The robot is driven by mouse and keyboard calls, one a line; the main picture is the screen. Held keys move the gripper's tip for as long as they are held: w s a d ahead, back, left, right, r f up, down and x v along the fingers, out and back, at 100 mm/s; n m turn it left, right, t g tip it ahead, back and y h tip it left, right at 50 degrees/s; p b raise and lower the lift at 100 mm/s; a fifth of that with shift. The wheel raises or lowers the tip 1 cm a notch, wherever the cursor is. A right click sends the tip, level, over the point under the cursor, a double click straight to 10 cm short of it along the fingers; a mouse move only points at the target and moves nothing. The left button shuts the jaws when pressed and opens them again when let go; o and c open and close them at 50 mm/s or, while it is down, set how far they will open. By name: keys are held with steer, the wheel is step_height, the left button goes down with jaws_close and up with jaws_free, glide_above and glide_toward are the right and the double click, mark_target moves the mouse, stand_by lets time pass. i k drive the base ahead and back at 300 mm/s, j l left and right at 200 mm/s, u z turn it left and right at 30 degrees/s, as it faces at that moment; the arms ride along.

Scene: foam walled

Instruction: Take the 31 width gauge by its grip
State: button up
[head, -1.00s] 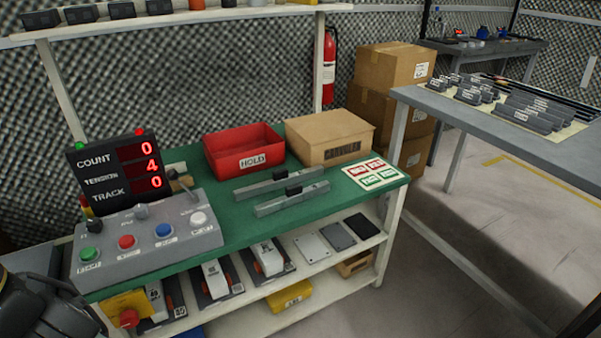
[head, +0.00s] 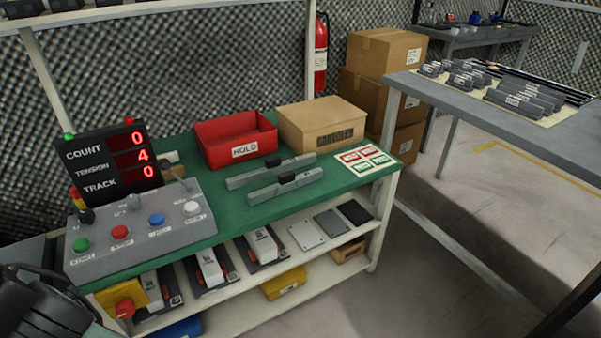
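Two long grey bars with black grips in the middle lie on the green bench top. The rear bar (head: 250,178) and the front bar (head: 312,175) are roughly parallel, close together. I cannot read a number on either, so I cannot tell which is the 31 width gauge. Several grey labelled pieces (head: 520,98) also stand on a mat on the right table; their labels are too small to read. A dark part of my arm, apparently my gripper (head: 45,305), shows at the lower left corner, apart from the bars. Its fingertips cannot be made out.
A red HOLD bin (head: 238,142) and a labelled cardboard box (head: 322,125) stand behind the bars. A grey control panel (head: 140,228) and a count display (head: 108,160) are at left. A card (head: 367,160) lies at right.

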mark_target(273, 167)
steer(key=i+j+z, duration=0.15)
steer(key=j+z, duration=0.2)
steer(key=j, duration=0.35)
steer(key=i+j+z, duration=0.1)
steer(key=j+z, duration=0.3)
steer(key=j, duration=0.3)
steer(key=i, duration=0.95)
